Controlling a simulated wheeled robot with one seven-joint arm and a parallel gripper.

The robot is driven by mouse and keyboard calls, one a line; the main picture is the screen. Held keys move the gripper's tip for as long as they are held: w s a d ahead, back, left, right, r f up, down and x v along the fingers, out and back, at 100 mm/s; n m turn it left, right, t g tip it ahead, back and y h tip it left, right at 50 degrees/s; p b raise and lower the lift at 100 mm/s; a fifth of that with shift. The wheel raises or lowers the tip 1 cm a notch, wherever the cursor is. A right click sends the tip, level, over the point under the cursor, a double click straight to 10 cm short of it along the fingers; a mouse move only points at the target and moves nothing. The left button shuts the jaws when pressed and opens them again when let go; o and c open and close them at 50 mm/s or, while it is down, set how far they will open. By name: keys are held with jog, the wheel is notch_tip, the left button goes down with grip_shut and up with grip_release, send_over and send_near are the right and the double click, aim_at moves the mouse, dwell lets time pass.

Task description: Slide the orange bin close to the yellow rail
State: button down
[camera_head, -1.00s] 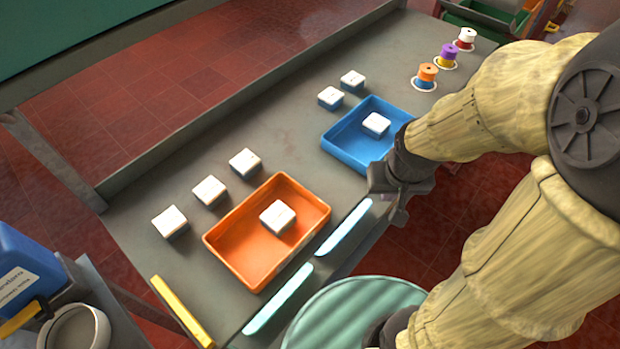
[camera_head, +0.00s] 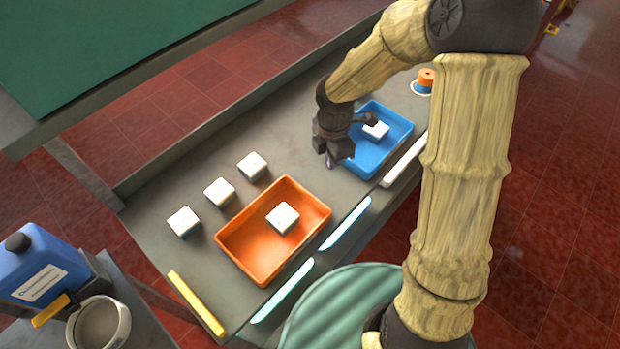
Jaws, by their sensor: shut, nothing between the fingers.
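The orange bin (camera_head: 240,256) sits on the grey table with one white block (camera_head: 283,218) inside it. The yellow rail (camera_head: 196,303) lies at the table's left front end, to the left of the bin, with a strip of bare table between them. My gripper (camera_head: 332,161) is shut and empty. It points down above the table, between the orange bin and the blue bin (camera_head: 367,169), at the blue bin's left edge. It appears apart from the orange bin. Whether it touches the blue bin I cannot tell.
Several white blocks (camera_head: 219,192) stand in a row behind the orange bin. The blue bin holds a white block (camera_head: 376,130). Pale strips (camera_head: 283,291) lie along the front edge. A stacked orange and blue spool (camera_head: 425,80) stands at the far right. A raised ledge borders the back.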

jog(key=n, duration=0.1)
jog(key=w+a+n, duration=0.1)
jog(key=a+n, duration=0.1)
jog(key=n, duration=0.1)
jog(key=shift+w+a+p, duration=0.25)
jog(key=shift+w+p, duration=0.05)
jog(key=shift+a+f, duration=0.1)
jog(key=shift+f, duration=0.05)
notch_tip(320, 180, down, 9)
jog(key=shift+s+f+p, duration=0.15)
jog(key=shift+f+p, duration=0.05)
jog(key=shift+p, duration=0.1)
jog(key=shift+s+a+f, duration=0.15)
jog(key=shift+s+a, duration=0.05)
jog(key=shift+s+a+p, duration=0.5)
jog(key=shift+s+a, duration=0.55)
jog(key=shift+s, duration=0.2)
jog(key=shift+f, duration=0.1)
